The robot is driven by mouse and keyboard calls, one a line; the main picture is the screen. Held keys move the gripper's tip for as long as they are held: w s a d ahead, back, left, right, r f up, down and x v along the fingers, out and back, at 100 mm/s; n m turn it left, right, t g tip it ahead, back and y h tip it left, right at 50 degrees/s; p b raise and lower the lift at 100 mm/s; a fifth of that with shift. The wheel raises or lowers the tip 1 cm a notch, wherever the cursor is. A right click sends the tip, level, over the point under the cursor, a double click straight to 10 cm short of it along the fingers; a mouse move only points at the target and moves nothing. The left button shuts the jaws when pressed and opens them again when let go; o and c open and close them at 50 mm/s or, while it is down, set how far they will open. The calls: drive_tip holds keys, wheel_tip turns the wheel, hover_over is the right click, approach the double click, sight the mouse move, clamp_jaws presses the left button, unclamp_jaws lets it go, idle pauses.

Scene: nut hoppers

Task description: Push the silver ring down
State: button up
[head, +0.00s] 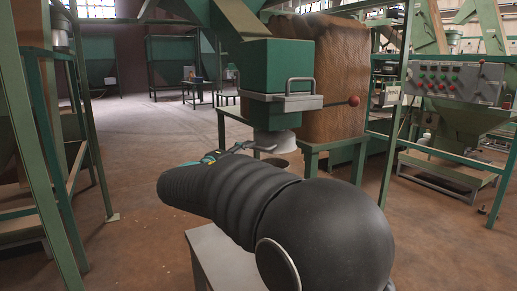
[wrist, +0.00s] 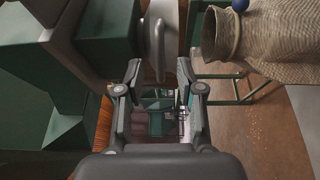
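The silver ring (head: 301,103) looks like a silver looped bar on the front of the green hopper box (head: 275,66), above a pale grey round spout (head: 278,141). In the wrist view a pale silver loop (wrist: 159,38) stands upright in the picture beside the dark green box (wrist: 105,32). My gripper (wrist: 159,72) is open, its two fingers apart with the loop between and just beyond the tips. I cannot tell whether they touch. In the head view my black arm hides most of the gripper, which is near the spout.
A lever with a red knob (head: 353,101) sticks out right of the hopper box. A woven sack (wrist: 285,35) is at the wrist view's upper right. A control panel (head: 455,82) is at right. Floor at left is open.

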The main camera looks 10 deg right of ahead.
sight(259, 148)
drive_tip(key=shift+x, duration=2.7)
drive_tip(key=shift+c, duration=0.2)
clamp_jaws()
